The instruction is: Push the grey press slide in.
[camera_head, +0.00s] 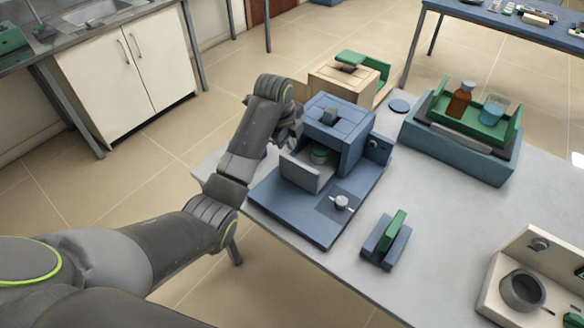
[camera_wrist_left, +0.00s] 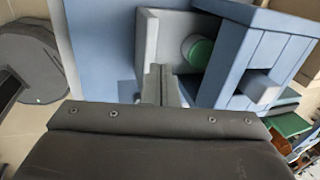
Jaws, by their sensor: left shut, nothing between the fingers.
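The grey press slide (camera_head: 304,173) is an upright grey plate at the open front of the blue press (camera_head: 345,125). It stands out from the housing, with a green round piece (camera_head: 319,155) between them. In the left wrist view the slide (camera_wrist_left: 149,40) is just beyond the fingertips, with the green piece (camera_wrist_left: 199,52) to its right. My left gripper (camera_wrist_left: 159,78) is shut and empty, close to the slide's near end. I cannot tell whether it touches. In the head view its fingers are mostly hidden beside the press. My right gripper is in neither view.
The press's blue base (camera_head: 300,218) carries a small silver knob (camera_head: 341,202). A green and blue block (camera_head: 386,240) stands nearby on the grey table (camera_head: 440,210). A blue case with a green tray (camera_head: 460,150) and a beige box (camera_head: 340,85) are behind.

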